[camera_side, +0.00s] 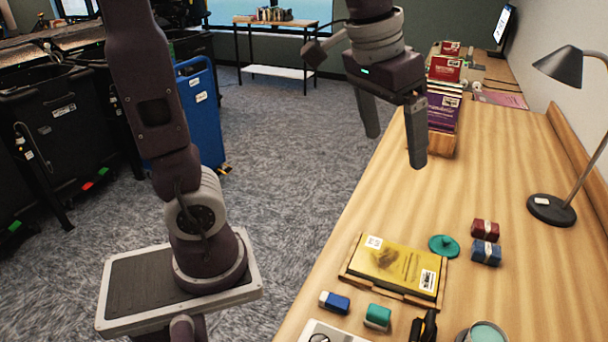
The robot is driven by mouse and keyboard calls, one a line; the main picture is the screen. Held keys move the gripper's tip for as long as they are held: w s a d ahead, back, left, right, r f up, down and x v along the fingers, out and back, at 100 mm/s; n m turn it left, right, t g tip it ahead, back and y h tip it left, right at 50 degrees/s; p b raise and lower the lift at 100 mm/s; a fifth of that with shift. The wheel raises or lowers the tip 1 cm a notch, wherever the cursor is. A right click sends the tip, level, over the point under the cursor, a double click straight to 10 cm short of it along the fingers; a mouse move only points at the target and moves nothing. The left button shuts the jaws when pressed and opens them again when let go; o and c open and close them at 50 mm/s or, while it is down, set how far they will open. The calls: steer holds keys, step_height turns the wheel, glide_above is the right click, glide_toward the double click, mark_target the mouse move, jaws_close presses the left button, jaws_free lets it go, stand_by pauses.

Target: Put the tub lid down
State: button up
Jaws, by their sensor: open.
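A round teal lid with a small knob (444,245) lies on the wooden desk, just beyond the right back corner of a tray. A round tub (483,334) with teal inside it stands at the bottom edge of the picture, partly cut off. I cannot tell whether the teal is its contents or a cover. My gripper (394,152) is open and empty, pointing down, high up and to the upper left of the lid, well apart from it.
A wooden tray (345,274) holds a yellow book. Red (484,229) and blue (485,253) bundles lie right of the lid. Blue (335,302) and green (378,316) blocks lie in front. A lamp (551,209) stands right; a book box (441,145) stands behind. The desk's middle is clear.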

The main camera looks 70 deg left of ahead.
steer(key=s+f+m+t, duration=0.1)
steer(key=s+f, duration=0.3)
steer(key=s, duration=1)
steer(key=shift+s+t, duration=0.25)
steer(key=shift+t, duration=0.25)
